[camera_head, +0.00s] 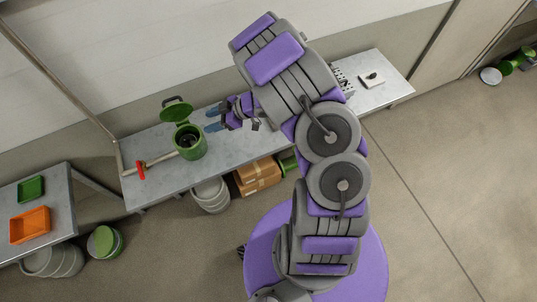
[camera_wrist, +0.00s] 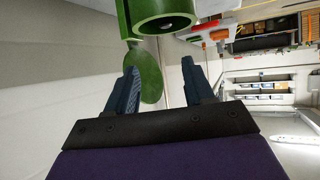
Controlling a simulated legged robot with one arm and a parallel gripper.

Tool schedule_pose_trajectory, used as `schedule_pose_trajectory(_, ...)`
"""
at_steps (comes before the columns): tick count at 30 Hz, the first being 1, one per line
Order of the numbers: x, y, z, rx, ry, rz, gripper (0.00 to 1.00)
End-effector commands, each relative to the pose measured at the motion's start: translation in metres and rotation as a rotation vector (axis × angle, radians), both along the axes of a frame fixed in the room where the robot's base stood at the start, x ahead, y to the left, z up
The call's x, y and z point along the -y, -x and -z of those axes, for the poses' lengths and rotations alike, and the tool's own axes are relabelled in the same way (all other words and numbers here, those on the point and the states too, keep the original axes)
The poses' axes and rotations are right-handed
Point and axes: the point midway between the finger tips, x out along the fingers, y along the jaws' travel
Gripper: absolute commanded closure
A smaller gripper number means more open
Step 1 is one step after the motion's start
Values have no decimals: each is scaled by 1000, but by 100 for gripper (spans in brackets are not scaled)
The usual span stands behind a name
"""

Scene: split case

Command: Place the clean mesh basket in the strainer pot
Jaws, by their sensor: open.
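The green strainer pot (camera_head: 190,153) stands on the grey bench with its round lid (camera_head: 177,112) raised at the back. Its opening is dark inside, and I cannot tell what it holds. It also shows in the wrist view (camera_wrist: 160,28), with the lid (camera_wrist: 151,82) seen between and beyond my fingers. My gripper (camera_head: 211,119) is open, to the right of the pot and apart from it. Its two fingers (camera_wrist: 159,66) hold nothing in the wrist view. A perforated metal object (camera_head: 343,80), possibly the mesh basket, is partly hidden behind my arm.
A pipe with a red valve handle (camera_head: 141,170) runs left from the pot along the bench (camera_head: 232,151). A small white tray (camera_head: 371,79) lies at the bench's right end. Cardboard boxes (camera_head: 258,177) and a metal keg (camera_head: 211,196) stand below. Orange (camera_head: 30,226) and green trays lie on the left table.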

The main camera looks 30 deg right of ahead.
Motion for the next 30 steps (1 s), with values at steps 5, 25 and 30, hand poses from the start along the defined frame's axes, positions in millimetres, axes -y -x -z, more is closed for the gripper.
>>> schedule_pose_trajectory(5,46,-41,-24,77,217,153,47)
schedule_pose_trajectory(25,221,78,-220,-247,773,1168,47)
schedule_pose_trajectory(30,184,172,-227,-532,732,1235,47)
